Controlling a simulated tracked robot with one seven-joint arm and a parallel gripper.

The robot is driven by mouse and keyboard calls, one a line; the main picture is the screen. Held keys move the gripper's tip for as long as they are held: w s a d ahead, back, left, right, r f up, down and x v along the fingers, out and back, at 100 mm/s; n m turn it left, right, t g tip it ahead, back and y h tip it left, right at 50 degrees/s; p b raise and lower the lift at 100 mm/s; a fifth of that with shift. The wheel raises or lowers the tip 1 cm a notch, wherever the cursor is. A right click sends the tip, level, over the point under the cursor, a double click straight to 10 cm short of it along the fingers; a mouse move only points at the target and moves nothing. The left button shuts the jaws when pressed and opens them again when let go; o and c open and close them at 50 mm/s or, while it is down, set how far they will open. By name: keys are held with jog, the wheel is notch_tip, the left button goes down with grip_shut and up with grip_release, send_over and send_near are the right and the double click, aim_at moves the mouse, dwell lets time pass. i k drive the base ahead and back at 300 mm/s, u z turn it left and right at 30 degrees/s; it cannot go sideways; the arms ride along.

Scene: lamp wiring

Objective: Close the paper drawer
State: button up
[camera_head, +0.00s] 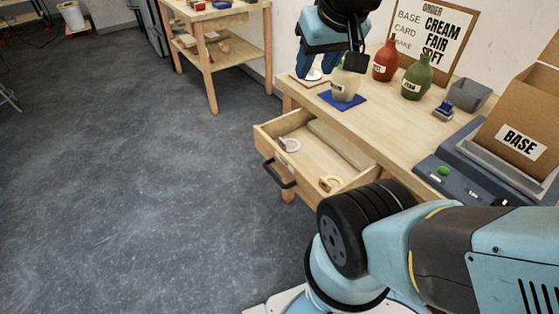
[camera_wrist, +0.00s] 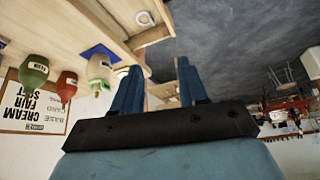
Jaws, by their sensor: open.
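The wooden paper drawer (camera_head: 262,140) is pulled out from the wooden table (camera_head: 318,100) in the head view. Its front has a black bar handle (camera_head: 278,174) and a small label. A white ring-shaped item (camera_head: 289,145) and a yellow one (camera_head: 330,183) lie inside. In the wrist view, the drawer (camera_wrist: 152,36) appears at the top, with the picture turned over. My gripper (camera_wrist: 160,66) is open and empty, its two blue fingers apart. In the head view, my gripper (camera_head: 310,62) is above the table's far left corner, beyond the drawer and apart from its handle.
A cream bottle (camera_head: 345,85) on a blue mat (camera_head: 354,103) stands close to my gripper. Red (camera_head: 385,62) and green (camera_head: 416,78) bottles stand behind. A cardboard box (camera_head: 520,115) is at right. The floor before the drawer is clear.

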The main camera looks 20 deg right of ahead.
aim_at(324, 152)
jog(key=u, duration=0.4)
jog(key=k, duration=1.2)
jog(key=z, duration=0.5)
jog(key=i, duration=1)
jog(key=u, duration=0.05)
